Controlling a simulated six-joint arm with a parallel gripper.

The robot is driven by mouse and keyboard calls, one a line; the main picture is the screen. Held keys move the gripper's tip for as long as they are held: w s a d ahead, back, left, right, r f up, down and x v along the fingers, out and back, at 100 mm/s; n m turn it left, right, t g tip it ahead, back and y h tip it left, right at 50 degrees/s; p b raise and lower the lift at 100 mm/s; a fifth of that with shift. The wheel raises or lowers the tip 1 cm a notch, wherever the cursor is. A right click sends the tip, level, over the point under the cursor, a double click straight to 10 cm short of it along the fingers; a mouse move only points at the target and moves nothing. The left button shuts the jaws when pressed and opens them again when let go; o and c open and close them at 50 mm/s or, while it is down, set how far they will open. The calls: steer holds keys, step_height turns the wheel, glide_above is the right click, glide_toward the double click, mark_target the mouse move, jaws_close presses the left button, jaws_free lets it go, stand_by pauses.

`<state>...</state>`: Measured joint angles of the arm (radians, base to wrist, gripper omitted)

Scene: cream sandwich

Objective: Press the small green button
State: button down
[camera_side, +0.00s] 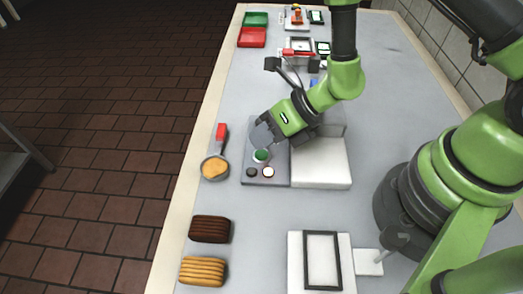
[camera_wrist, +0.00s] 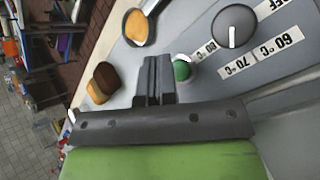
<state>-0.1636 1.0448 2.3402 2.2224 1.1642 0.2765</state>
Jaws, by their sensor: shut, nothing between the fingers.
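The small green button (camera_side: 261,156) sits on a grey control panel (camera_side: 268,181) in the side view. In the wrist view the green button (camera_wrist: 182,70) shows just right of the fingertips. My gripper (camera_side: 270,139) is over the panel, close to the button on its far side. In the wrist view my gripper (camera_wrist: 155,62) has its dark fingers together with nothing between them. I cannot tell whether a fingertip touches the button.
A grey dial (camera_wrist: 235,27) with temperature labels is on the panel. A white block (camera_side: 320,163) adjoins the panel. A pan with yellow filling (camera_side: 214,167) lies to the left. Brown (camera_side: 209,229) and yellow (camera_side: 203,271) biscuits and a dark frame (camera_side: 322,260) are nearer.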

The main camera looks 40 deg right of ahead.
mark_target(262, 152)
steer(key=shift+r, duration=2.5)
steer(key=shift+r, duration=0.1)
steer(key=s+a+r+n+g+y, duration=0.1)
steer(key=s+r+n, duration=0.2)
steer(key=r+n, duration=0.5)
steer(key=s+a+r+n+g+y, duration=0.1)
steer(key=s+r+n+y, duration=0.15)
steer(key=r+n, duration=0.55)
steer(key=s+d+r+n+t+h, duration=0.1)
steer(key=s+d+r+n+h, duration=0.2)
steer(key=d+n, duration=0.3)
steer(key=s+d+r+n+t+h, duration=0.2)
steer(key=s+d+n+h, duration=0.3)
steer(key=n, duration=0.3)
steer(key=shift+s+d+r+n+h, duration=0.25)
steer(key=shift+d+r+n+h, duration=0.15)
steer(key=shift+d, duration=0.1)
